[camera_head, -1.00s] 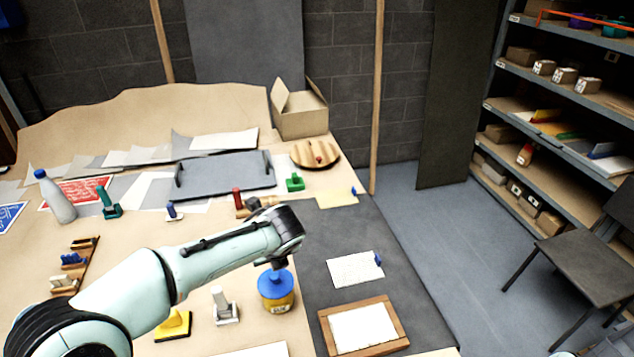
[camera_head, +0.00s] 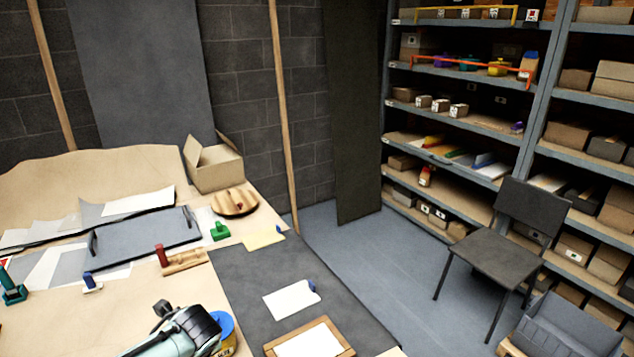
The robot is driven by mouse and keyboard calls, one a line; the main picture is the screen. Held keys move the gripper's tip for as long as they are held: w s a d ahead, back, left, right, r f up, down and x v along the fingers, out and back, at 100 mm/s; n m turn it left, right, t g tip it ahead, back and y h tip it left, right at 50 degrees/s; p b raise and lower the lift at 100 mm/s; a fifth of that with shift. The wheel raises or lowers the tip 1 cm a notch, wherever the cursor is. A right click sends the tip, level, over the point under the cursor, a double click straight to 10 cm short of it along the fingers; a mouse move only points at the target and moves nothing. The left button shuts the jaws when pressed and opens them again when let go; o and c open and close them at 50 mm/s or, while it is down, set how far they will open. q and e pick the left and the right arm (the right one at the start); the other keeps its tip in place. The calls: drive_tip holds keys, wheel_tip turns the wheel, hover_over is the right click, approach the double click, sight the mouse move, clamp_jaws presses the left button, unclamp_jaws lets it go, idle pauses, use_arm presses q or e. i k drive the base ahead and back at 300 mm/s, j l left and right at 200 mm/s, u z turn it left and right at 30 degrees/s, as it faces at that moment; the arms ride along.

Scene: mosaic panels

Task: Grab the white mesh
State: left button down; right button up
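A white sheet (camera_head: 289,300) with a small blue clip (camera_head: 313,286) at its right end lies on the dark mat (camera_head: 240,276). Nearer the bottom edge, a wooden frame (camera_head: 347,347) holds another white panel (camera_head: 308,342). I cannot tell from the surface which of the two is mesh. My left arm comes in at the bottom, its wrist left of the frame and partly covering a blue-lidded jar (camera_head: 226,328). The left gripper's fingers do not show. My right gripper is not in view.
A yellowish sheet (camera_head: 264,238), a green block (camera_head: 219,231), a round wooden piece (camera_head: 235,204) and an open cardboard box (camera_head: 214,165) stand farther back. A grey tray (camera_head: 148,234) lies at left. A chair (camera_head: 490,250) and shelves stand right, beyond open floor.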

sight(284, 302)
drive_tip(key=k, duration=1.15)
